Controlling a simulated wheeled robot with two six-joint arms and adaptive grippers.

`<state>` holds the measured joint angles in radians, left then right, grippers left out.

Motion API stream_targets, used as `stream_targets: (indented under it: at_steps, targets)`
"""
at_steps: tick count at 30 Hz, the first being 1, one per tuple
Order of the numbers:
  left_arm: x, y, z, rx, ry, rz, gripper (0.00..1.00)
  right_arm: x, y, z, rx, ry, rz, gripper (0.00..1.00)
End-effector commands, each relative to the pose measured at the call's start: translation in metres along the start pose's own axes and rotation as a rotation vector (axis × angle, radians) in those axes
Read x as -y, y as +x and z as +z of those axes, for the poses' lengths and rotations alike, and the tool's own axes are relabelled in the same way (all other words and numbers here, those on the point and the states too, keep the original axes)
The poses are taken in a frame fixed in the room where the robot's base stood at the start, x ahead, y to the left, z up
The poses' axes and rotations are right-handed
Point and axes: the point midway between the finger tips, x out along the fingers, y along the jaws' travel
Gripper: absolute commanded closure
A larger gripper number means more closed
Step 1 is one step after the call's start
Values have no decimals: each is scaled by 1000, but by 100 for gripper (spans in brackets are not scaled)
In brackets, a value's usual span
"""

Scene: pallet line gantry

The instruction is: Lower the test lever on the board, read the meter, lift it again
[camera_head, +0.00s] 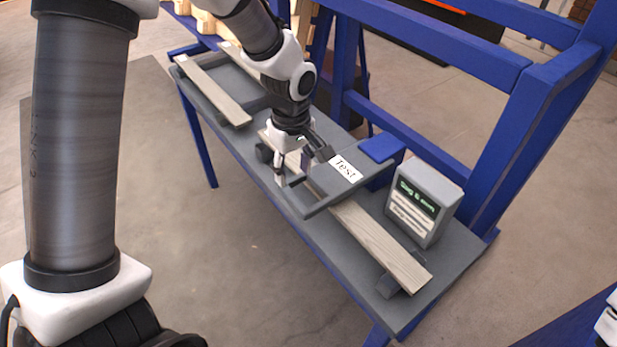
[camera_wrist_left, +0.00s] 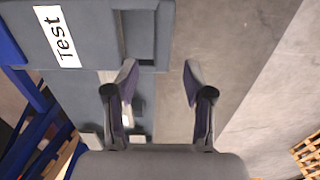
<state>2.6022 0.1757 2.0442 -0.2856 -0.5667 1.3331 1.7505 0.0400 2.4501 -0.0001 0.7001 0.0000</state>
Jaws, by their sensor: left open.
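The test lever (camera_head: 345,189) is a flat grey frame with a white "Test" label (camera_head: 345,168). It reaches across the wooden board (camera_head: 375,238) from a blue block at the back. In the left wrist view the lever (camera_wrist_left: 92,50) is at upper left. My left gripper (camera_head: 299,172) is open and empty at the lever's near left end. In the wrist view its fingers (camera_wrist_left: 160,68) are apart, one at the lever's edge, with mostly floor between them. The meter (camera_head: 425,200) is a grey box with a green readout ending in "mm"; the number is unclear.
The grey bench (camera_head: 330,235) carries another wooden plank (camera_head: 213,90) at its far left. Blue gantry posts and rails (camera_head: 510,125) stand behind the bench. Open floor lies in front. A pallet (camera_wrist_left: 308,155) shows at the wrist view's lower right.

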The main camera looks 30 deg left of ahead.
Motion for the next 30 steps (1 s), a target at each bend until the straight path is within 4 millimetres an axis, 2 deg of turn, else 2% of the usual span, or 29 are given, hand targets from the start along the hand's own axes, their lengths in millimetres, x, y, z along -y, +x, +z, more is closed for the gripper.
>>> stream_targets:
  at_steps: [9,12,20,21,25,26,30]
  targets:
    - [2,58,1,4,3,-6,48,0,-2,0,1,0,0,48]
    - [1,70,1,3,2,-4,48,0,-3,0,1,0,0,48]
    - [1,76,1,2,4,-2,48,0,-2,0,0,0,0,48]
    - [1,76,1,2,4,-2,51,0,-2,0,1,0,0,48]
    - [1,76,1,3,4,-2,98,0,-2,0,1,0,0,48]
    - [1,76,1,3,4,-2,100,0,-2,0,1,0,0,48]
    - [1,76,1,3,4,-3,100,0,-2,0,0,0,0,48]
